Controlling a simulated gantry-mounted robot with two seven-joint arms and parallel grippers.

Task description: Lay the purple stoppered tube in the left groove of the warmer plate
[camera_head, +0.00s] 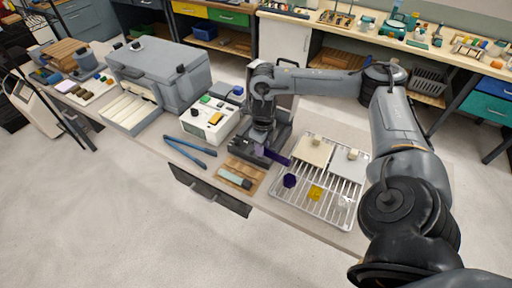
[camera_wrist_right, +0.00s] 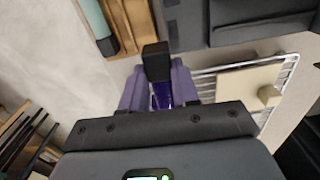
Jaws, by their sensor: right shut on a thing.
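The purple stoppered tube (camera_wrist_right: 162,96) is between the fingers of my right gripper (camera_wrist_right: 160,88), with its black stopper pointing up in the right wrist view. In the head view the purple tube (camera_head: 276,156) shows beside my right gripper (camera_head: 263,148), in front of a dark grey block. That dark grey block (camera_wrist_right: 245,22) shows at the top of the wrist view, apart from the tube; I take it as the warmer plate, but its grooves are not clear. My left gripper is not in view.
A wooden grooved tray (camera_head: 258,172) holds a teal tube with a dark stopper (camera_head: 234,179). A wire rack (camera_head: 322,214) with pale blocks stands to the right. A white device (camera_head: 205,126) and blue tongs (camera_head: 186,150) lie to the left.

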